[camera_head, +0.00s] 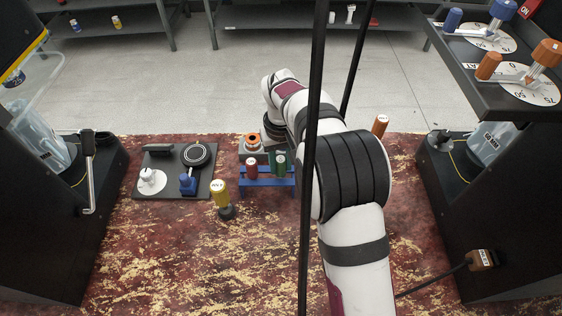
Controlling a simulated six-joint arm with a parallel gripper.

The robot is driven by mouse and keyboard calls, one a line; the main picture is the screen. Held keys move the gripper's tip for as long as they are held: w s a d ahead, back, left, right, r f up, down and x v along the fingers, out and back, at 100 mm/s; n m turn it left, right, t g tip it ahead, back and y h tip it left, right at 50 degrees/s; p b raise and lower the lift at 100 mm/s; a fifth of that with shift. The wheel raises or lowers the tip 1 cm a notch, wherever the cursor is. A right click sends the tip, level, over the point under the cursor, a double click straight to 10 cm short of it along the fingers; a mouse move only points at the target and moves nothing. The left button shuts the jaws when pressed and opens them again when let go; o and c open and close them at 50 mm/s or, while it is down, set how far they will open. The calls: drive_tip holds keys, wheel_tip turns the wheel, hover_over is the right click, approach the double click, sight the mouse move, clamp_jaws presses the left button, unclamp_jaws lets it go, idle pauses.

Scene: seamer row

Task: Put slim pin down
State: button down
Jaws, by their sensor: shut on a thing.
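My arm (350,245) reaches in from the lower right, and its wrist (273,128) bends down just behind the blue rack. My gripper's fingers are hidden behind my own arm, and no slim pin can be made out in them. The blue rack (262,190) stands on the bench and holds a red cylinder (251,168) and a green one (280,165), both with pale tops. Which thing here is the slim pin cannot be told.
A grey block with an orange ring (252,142) is behind the rack. A dark board (200,165) with small fixtures lies to the left. An orange cylinder (381,125) stands right of my arm. Dark machines flank both sides. Thin black posts (312,160) cross the view. The front left bench is clear.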

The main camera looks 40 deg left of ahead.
drive_tip(key=shift+f, duration=0.25)
drive_tip(key=shift+f, duration=0.1)
drive_tip(key=c, duration=0.6)
unclamp_jaws()
wheel_tip(320, 180, up, 13)
drive_tip(key=w+d+r+m, duration=0.1)
drive_tip(key=d+r+m, duration=0.25)
drive_tip(key=d, duration=0.75)
drive_tip(key=d+r+m, duration=0.3)
drive_tip(key=d+m, duration=0.1)
drive_tip(key=d, duration=0.7)
drive_tip(key=s+d+f+m+y, duration=0.1)
drive_tip(key=s+d+f+m, duration=0.2)
drive_tip(key=s+d+m, duration=0.2)
drive_tip(key=s+d+f+m, duration=0.3)
drive_tip(key=s+d+m, duration=0.2)
drive_tip(key=s+d, duration=0.6)
drive_tip(key=shift+s+y, duration=0.2)
drive_tip(key=shift+y, duration=0.2)
drive_tip(key=shift+d, duration=0.1)
